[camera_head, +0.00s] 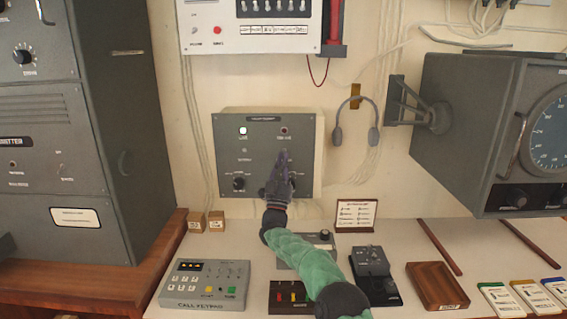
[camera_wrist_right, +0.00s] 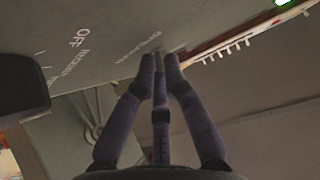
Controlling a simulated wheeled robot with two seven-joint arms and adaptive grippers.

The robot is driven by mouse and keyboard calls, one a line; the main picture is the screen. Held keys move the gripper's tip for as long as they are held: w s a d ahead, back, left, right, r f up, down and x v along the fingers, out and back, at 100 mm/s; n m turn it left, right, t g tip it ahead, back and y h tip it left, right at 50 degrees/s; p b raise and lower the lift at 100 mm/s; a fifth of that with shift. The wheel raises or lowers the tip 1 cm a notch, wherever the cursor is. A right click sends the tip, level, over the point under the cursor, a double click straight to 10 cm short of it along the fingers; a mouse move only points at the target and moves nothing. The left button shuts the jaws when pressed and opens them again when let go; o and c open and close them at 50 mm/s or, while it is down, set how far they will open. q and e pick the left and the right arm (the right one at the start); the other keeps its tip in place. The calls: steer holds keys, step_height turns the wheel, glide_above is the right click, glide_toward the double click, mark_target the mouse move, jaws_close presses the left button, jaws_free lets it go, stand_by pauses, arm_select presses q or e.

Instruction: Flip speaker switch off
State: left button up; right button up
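A grey speaker panel (camera_head: 230,165) hangs on the wall in the middle of the head view. It has a lit white lamp at upper left, a dark reddish lamp at upper right and a black knob at lower left. My right gripper (camera_head: 283,158) is in front of its right half and hides part of it. In the wrist view the gripper's dark fingers (camera_wrist_right: 160,62) come together at their tips, close to a grey face (camera_wrist_right: 110,45) marked "OFF". The speaker switch is not clearly visible; I cannot tell whether the tips touch it. My left gripper is not in view.
A headset (camera_head: 357,122) hangs right of the panel. Below, the desk holds a keypad box (camera_head: 205,284), a small dark box (camera_head: 372,262) and a wooden tray (camera_head: 436,286). A large grey cabinet (camera_head: 105,130) stands left, and a radar display (camera_head: 490,130) juts out right.

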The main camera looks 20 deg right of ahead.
steer(key=shift+o, duration=0.9)
steer(key=shift+a, duration=0.1)
steer(key=v, duration=0.8)
steer(key=shift+r, duration=0.1)
